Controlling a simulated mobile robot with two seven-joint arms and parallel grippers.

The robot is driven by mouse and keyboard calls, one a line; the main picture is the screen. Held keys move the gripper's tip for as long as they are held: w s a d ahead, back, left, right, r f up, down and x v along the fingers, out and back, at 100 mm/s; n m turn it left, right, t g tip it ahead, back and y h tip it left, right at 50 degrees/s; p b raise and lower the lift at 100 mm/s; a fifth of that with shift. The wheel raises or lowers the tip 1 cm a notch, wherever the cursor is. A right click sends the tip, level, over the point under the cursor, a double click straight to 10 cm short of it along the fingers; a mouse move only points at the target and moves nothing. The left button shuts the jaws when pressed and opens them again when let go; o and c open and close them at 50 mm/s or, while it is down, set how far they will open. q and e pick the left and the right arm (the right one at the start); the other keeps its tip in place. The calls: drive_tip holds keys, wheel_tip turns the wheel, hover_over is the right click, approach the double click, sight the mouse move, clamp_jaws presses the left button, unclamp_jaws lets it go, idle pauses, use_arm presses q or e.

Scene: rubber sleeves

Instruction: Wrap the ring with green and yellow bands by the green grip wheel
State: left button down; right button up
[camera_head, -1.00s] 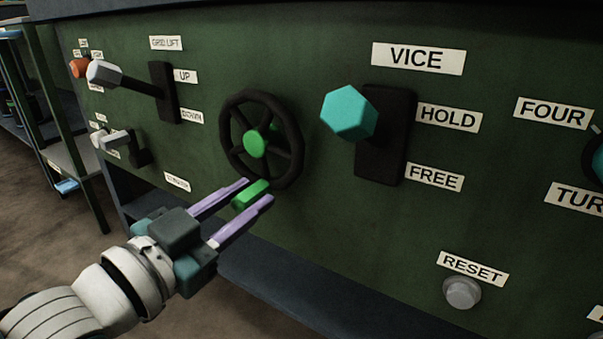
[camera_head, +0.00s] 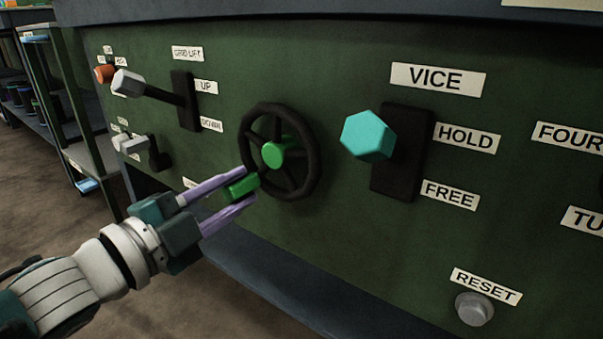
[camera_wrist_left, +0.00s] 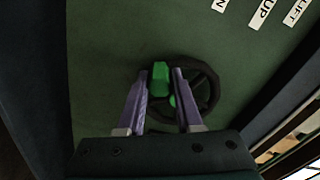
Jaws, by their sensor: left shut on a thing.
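The grip wheel (camera_head: 314,160) is a black spoked wheel with a green hub on the dark green panel. Its green grip (camera_head: 242,187) sticks out at the wheel's lower left. My left gripper (camera_head: 246,184) is shut on this green grip with its two purple fingers. In the left wrist view, the green grip (camera_wrist_left: 160,80) sits between the fingers of the left gripper (camera_wrist_left: 161,72), and the wheel (camera_wrist_left: 210,86) shows partly behind the right finger. The ring with green and yellow bands is not in view. My right gripper is not in view.
A VICE lever with a teal knob (camera_head: 368,136) stands out right of the wheel. A grey-knobbed lever (camera_head: 128,83) and smaller levers stand out at the left. A RESET button (camera_head: 474,308) is at lower right. A shelf rack (camera_head: 50,100) stands at far left.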

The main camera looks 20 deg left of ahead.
use_arm(q)
drive_tip(key=shift+a+r+m, duration=0.15)
drive_tip(key=shift+a+m, duration=0.05)
drive_tip(key=shift+m, duration=0.3)
drive_tip(key=shift+w, duration=0.1)
drive_tip(key=c, duration=0.6)
unclamp_jaws()
drive_tip(key=shift+o, duration=0.2)
drive_tip(key=shift+s+a+r+p, duration=0.1)
drive_tip(key=shift+s+a+p, duration=0.05)
drive_tip(key=shift+s+p, duration=0.25)
drive_tip(key=p+v, duration=0.3)
drive_tip(key=v, duration=0.6)
